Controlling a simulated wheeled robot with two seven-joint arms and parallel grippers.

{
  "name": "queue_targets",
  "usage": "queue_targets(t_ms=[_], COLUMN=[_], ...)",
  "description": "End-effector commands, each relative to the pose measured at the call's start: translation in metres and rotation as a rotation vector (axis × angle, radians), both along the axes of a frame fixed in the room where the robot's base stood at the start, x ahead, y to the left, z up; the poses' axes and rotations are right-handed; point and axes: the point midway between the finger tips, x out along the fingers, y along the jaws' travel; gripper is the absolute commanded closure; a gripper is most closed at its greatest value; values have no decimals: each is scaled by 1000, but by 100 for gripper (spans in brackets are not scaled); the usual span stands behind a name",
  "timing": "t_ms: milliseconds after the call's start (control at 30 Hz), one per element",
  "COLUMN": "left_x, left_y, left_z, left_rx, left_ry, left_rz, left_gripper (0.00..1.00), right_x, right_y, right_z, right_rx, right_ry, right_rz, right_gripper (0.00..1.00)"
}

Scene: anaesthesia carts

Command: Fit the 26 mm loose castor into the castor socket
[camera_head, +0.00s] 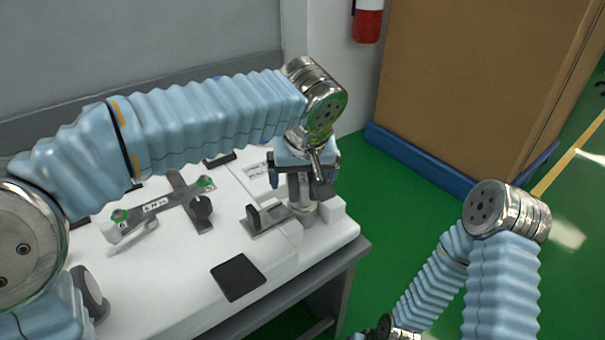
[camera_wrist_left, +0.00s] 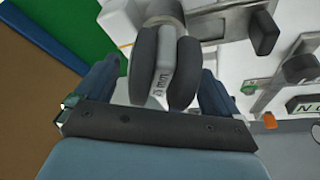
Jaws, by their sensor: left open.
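The castor (camera_wrist_left: 145,62) has two dark wheels and a grey body marked "26 mm". My left gripper is open, with gaps beside the wheels. In the head view my left gripper (camera_head: 305,178) points down over the right end of the white worktop, above a grey cylindrical part (camera_head: 304,212). I cannot tell whether this part is the socket or how deep the castor sits. My right gripper is outside both views.
The white worktop (camera_head: 170,285) carries a dark bracket (camera_head: 267,218), a labelled bar with green ends (camera_head: 155,205), a dark round knob (camera_head: 202,208) and a black square pad (camera_head: 238,277). A large brown box (camera_head: 470,80) stands behind at right. Green floor lies beside the worktop.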

Motion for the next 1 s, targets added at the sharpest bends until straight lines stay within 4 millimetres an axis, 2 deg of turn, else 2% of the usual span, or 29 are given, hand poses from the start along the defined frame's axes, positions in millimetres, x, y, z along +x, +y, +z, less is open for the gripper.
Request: queue_targets(t_ms=[133,233,367,600,700,833,1000], left_x=[-1,-4,-13,-36,-43,-50,-53], left_y=[0,-1,-2,-4,-5,-5,-6], left_z=[1,11,36,91,108,122,128], left_rx=[1,0,-3,-2,-1,-1,0], left_ry=[1,-1,-2,-3,-1,0,1], left_rz=[0,0,-1,-2,-2,0,0], left_gripper=[4,4,4,4,4,4,4], right_x=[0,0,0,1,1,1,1], right_y=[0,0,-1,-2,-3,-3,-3], right_z=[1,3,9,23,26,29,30], right_rx=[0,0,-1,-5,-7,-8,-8], right_ry=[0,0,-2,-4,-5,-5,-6], right_rz=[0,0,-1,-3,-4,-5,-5], right_gripper=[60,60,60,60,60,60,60])
